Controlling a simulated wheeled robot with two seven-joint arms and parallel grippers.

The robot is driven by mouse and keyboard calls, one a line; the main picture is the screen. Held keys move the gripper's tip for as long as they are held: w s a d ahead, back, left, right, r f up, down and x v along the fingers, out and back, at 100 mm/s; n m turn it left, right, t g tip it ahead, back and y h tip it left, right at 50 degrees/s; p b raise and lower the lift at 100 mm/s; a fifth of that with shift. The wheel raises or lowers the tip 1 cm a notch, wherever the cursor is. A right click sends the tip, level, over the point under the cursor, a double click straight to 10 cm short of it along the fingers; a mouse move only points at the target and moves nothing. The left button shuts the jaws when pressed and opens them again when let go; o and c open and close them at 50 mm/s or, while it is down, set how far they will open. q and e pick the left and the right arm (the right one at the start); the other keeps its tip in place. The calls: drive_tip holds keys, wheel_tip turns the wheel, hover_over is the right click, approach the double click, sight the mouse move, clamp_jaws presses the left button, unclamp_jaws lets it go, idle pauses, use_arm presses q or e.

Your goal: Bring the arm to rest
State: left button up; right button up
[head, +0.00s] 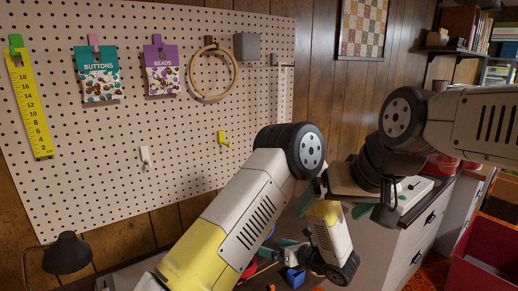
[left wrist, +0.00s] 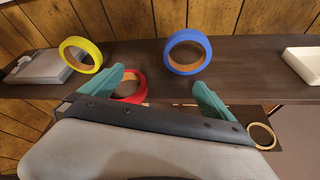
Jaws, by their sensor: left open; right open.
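My left gripper (head: 288,252) is low in the head view, partly hidden by my arm, its teal fingers near small coloured things. In the left wrist view its two teal fingers (left wrist: 160,95) stand wide apart with nothing between them gripped. Beyond the fingers are a yellow ring (left wrist: 80,54), a blue ring (left wrist: 187,52) and a red ring (left wrist: 131,87), the red one partly hidden by the gripper. My right gripper (head: 336,198) is in the middle of the head view, above the left one, with teal fingers apart and no held thing visible.
A pegboard (head: 190,130) with hanging packets, a yellow ruler (head: 27,103) and a hoop (head: 213,75) fills the left. A black lamp (head: 67,253) stands lower left. In the wrist view, a white tray (left wrist: 303,63) lies right and a grey box (left wrist: 45,67) left on the dark surface.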

use_arm(q)
drive_tip(key=s+a+r+n+g+h, duration=0.1)
drive_tip(key=s+a+r+n+g, duration=0.25)
drive_tip(key=a+r+n, duration=0.4)
drive_tip(key=s+a+r+n+g, duration=0.35)
drive_tip(key=a+r+n, duration=0.25)
drive_tip(key=a+r, duration=0.25)
drive_tip(key=s+a+r+n+t+h, duration=0.3)
drive_tip(key=s+r+n+h, duration=0.7)
drive_tip(key=n, duration=0.7)
drive_tip(key=s+r, duration=0.3)
drive_tip(key=shift+s+r+h, duration=0.35)
drive_tip(key=shift+s+h, duration=0.05)
